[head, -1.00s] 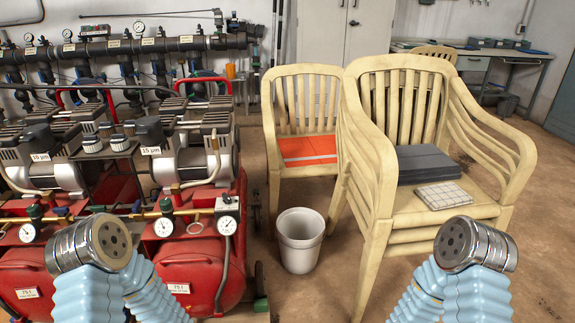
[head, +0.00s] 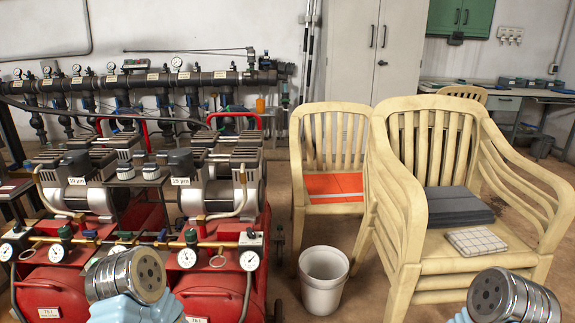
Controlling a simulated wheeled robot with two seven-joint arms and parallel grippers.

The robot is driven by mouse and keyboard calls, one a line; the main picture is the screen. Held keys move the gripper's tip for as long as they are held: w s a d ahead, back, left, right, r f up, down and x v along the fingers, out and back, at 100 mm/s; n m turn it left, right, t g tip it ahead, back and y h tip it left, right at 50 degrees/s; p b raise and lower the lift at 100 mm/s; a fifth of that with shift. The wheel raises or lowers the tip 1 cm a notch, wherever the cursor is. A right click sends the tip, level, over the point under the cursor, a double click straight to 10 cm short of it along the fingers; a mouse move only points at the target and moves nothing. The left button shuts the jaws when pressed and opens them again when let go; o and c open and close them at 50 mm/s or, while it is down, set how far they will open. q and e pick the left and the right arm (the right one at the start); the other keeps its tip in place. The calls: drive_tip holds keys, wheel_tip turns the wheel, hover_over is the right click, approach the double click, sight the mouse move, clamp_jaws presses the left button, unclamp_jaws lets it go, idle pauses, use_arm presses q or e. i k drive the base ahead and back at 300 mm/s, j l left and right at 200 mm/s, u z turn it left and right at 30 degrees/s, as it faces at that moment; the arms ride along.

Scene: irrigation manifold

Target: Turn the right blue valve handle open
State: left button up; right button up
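A dark manifold pipe (head: 150,81) with several round gauges runs along the back wall at the left. Small blue parts hang below it, partly hidden; I cannot tell their handle positions. Nearer, a brass pipe line (head: 205,244) on the red compressors carries small blue handles, one at left (head: 88,234) and one further right (head: 162,235). I cannot tell which blue handle is the named one. My two arms show only as metal ends with light blue sleeves at the bottom, well short of the manifold. No gripper fingers show.
Red compressor tanks (head: 235,295) stand between me and the manifold. A white bucket (head: 323,282) stands on the floor right of them. Cream chairs (head: 400,215) hold grey and checked pads and fill the middle right. A narrow floor strip lies between tanks and chairs.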

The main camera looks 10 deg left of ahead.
sight(162, 238)
drive_tip(key=j+u, duration=0.25)
drive_tip(key=i+j+u, duration=0.25)
drive_tip(key=j, duration=0.2)
drive_tip(key=j+u, duration=0.2)
drive_tip(key=j, duration=0.15)
drive_tip(key=j+z, duration=0.45)
